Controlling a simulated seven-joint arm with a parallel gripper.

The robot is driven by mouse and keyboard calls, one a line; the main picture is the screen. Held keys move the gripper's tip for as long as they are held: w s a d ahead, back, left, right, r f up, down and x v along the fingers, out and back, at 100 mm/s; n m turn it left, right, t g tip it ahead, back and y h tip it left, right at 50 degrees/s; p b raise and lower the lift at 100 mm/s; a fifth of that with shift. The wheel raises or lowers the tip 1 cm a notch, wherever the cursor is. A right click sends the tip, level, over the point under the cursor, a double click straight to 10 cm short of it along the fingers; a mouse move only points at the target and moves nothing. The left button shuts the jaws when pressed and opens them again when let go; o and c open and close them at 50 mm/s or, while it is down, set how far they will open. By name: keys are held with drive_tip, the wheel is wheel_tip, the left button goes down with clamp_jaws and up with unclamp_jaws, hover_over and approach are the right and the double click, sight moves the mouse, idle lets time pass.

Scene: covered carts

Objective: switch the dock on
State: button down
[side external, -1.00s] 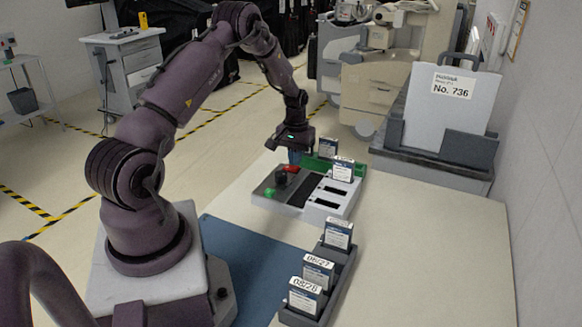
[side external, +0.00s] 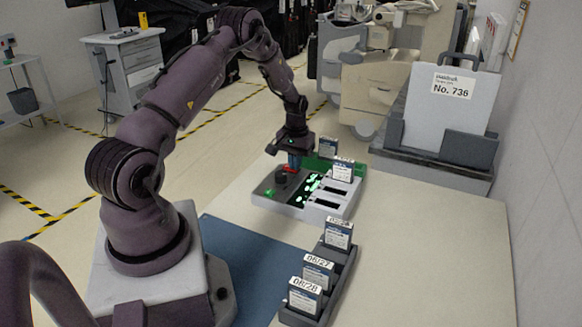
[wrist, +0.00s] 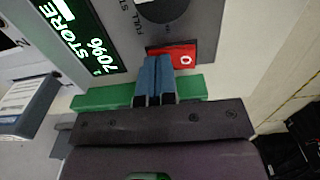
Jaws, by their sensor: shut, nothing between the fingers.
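The dock (side external: 285,205) is a grey box on the bench with a black display, a dark round knob (wrist: 165,6) and slots. A red switch (wrist: 181,52) sits beside the knob. My gripper (wrist: 157,62) is shut and empty, its blue fingertips pointing down at the red switch and covering part of it. I cannot tell whether they touch it. In the side view my gripper (side external: 294,167) is over the dock's far left part. A green light (side external: 270,192) shows on the dock.
Labelled cartridges stand at the dock's right (side external: 343,171) and behind it (side external: 328,147). A dark rack (side external: 343,277) with several cartridges stands nearer on the bench. A grey stand with a "No. 736" board (side external: 450,105) is behind right. The bench's right side is clear.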

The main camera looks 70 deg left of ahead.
drive_tip(key=shift+r, duration=3.55)
drive_tip(key=shift+s+d+f, duration=0.2)
drive_tip(key=shift+s, duration=0.05)
drive_tip(key=shift+s+d+f+g+h, duration=0.3)
drive_tip(key=shift+s+d+f, duration=0.05)
drive_tip(key=shift+s+d, duration=0.3)
drive_tip(key=s+d+r+m+t, duration=0.2)
drive_tip(key=s+d+r+m, duration=0.1)
drive_tip(key=d+r, duration=0.5)
drive_tip(key=s+d+r+m+t, duration=0.2)
drive_tip(key=s+d+r, duration=0.4)
drive_tip(key=d, duration=0.6)
drive_tip(key=s+d+r+m+t, duration=0.2)
drive_tip(key=s+d+r+m, duration=0.2)
drive_tip(key=d+r, duration=0.6)
drive_tip(key=shift+s+d+r, duration=0.2)
drive_tip(key=shift+s+r, duration=0.2)
drive_tip(key=shift+s, duration=0.2)
